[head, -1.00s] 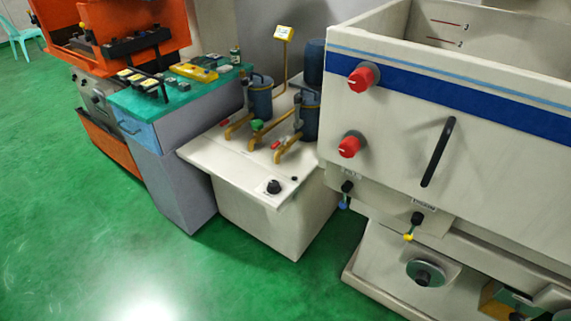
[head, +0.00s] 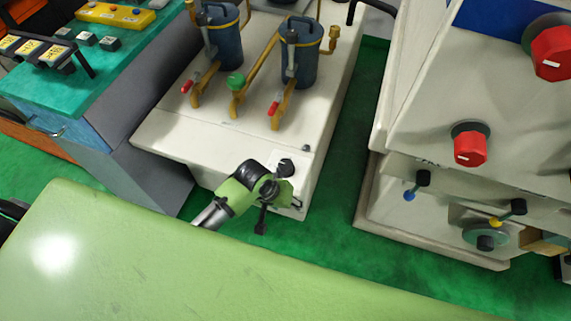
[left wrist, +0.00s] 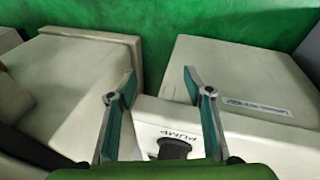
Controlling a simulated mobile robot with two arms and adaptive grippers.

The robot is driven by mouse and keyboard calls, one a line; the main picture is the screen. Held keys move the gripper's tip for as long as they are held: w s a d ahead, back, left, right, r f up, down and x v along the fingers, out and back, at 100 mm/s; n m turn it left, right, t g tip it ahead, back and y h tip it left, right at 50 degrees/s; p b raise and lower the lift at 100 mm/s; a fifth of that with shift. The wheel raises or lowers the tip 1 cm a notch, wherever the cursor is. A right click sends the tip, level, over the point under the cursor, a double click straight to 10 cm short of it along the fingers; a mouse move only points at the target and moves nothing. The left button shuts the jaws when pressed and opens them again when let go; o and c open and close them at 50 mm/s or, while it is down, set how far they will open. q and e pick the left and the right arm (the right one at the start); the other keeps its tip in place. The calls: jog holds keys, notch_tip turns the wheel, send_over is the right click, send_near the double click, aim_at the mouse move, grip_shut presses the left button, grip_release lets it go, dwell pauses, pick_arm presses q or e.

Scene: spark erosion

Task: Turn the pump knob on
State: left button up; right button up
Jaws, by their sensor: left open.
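The pump knob (head: 286,167) is a black knob on a light plate near the front right corner of the white pump cabinet (head: 165,135). In the left wrist view the knob (left wrist: 173,148), below its PUMP label, shows low in the picture, between the finger bases and partly hidden by the green gripper body. My left gripper (head: 279,212) is open and empty, close by the knob at the cabinet's front edge. Its two fingers (left wrist: 159,75) stand apart in the left wrist view; I cannot tell whether they touch anything. My right gripper is not in view.
Two blue pump canisters (head: 299,55) with yellow pipes and red-handled valves stand behind the knob. A white machine (head: 430,100) with red knobs (head: 470,146) stands to the right, across a strip of green floor. A teal-topped bench (head: 110,65) stands to the left.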

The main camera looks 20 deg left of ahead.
pick_arm(q)
jog(key=d+r+b, duration=0.2)
jog(key=d+r, duration=0.2)
jog(key=r, duration=0.9)
jog(key=n+g+y, duration=0.3)
jog(key=n, duration=0.4)
send_near(286, 164)
jog(key=f, duration=0.9)
jog(key=shift+s+a+f, duration=0.1)
jog(key=shift+s+a, duration=0.05)
jog(key=shift+a, duration=0.05)
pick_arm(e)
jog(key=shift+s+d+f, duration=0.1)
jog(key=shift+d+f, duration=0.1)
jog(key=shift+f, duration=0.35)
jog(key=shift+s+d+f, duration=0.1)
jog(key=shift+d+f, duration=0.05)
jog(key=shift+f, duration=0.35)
pick_arm(q)
jog(key=c, duration=1.1)
jog(key=shift+p, duration=0.3)
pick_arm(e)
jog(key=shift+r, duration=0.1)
